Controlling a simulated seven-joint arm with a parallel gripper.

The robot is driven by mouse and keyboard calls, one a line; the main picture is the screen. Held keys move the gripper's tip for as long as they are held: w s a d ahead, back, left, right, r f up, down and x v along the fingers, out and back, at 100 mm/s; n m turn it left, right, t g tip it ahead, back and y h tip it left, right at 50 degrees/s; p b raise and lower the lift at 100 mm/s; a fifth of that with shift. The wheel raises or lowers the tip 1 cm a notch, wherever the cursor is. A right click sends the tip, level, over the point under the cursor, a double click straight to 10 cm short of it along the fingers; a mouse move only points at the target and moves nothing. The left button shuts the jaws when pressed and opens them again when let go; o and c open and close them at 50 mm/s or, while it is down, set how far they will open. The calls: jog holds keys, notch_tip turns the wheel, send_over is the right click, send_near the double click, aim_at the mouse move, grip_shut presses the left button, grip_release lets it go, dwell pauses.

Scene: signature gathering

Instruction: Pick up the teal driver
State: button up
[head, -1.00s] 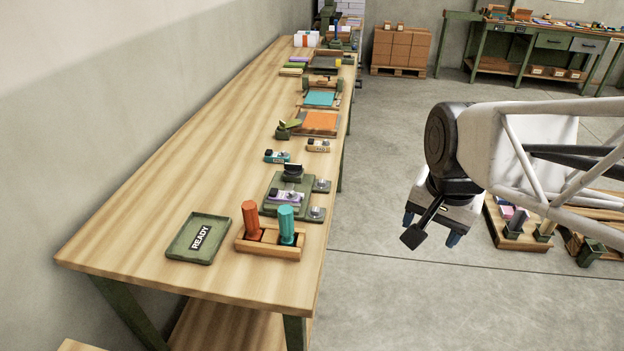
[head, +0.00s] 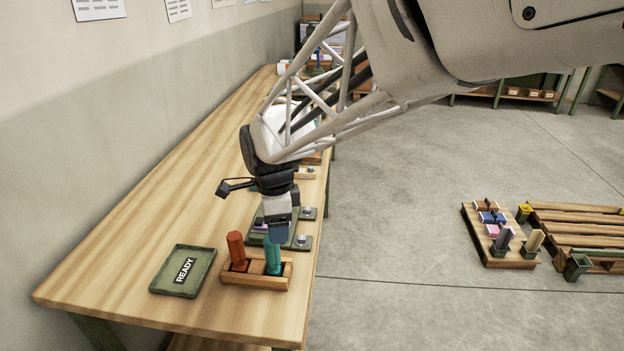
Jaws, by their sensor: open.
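The teal driver (head: 273,257) stands upright in the right slot of a wooden holder (head: 255,282) near the front of the workbench. An orange-red driver (head: 236,248) stands in the left slot of the same holder. My gripper (head: 279,238) points down directly over the teal driver, and its fingers overlap the driver's top in the head view. It is open. I cannot tell whether the fingers straddle the driver's top or are just above or in front of it.
A green tray marked READY (head: 183,271) lies left of the holder. A green fixture with small round parts (head: 303,241) sits behind the holder, partly hidden by my gripper. The bench's left side (head: 120,262) is clear. Pallets (head: 580,232) stand on the floor at right.

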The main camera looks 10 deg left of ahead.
aim_at(272, 249)
jog(key=shift+w+a+f+m, duration=0.1)
jog(key=shift+a+f+m, duration=0.1)
jog(key=shift+a, duration=0.35)
jog(key=shift+a+f+m, duration=0.1)
jog(key=shift+a+f, duration=0.1)
jog(key=shift+a, duration=0.3)
jog(key=shift+f, duration=1.3)
jog(key=shift+f, duration=0.1)
jog(key=shift+d+f, duration=0.15)
jog(key=shift+f, duration=2.35)
jog(key=shift+c, duration=0.3)
jog(key=c, duration=0.9)
